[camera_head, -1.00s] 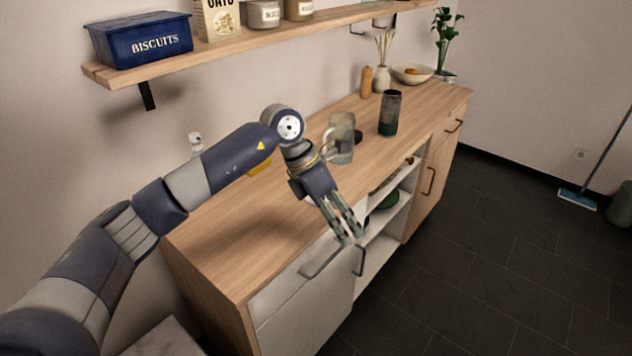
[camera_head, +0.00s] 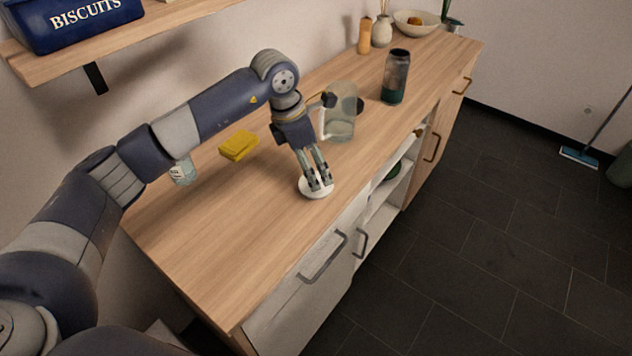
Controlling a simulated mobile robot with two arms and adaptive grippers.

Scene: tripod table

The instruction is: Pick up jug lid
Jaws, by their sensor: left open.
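The jug lid (camera_head: 306,191) looks like a flat white round disc lying on the wooden counter near its front edge. My left gripper (camera_head: 319,184) points down over it, with its fingertips at the disc and hiding part of it. Its fingers are open with a narrow gap; whether they touch the lid I cannot tell. The clear jug (camera_head: 341,124) stands just behind and to the right of the gripper, its handle toward the gripper. My right gripper is not in view.
A yellow sponge (camera_head: 239,146) and a clear bottle (camera_head: 182,171) are left of the gripper, the bottle partly behind my arm. A dark tumbler (camera_head: 395,77) stands right of the jug. The counter's left front (camera_head: 230,250) is bare. A shelf (camera_head: 150,31) juts out above.

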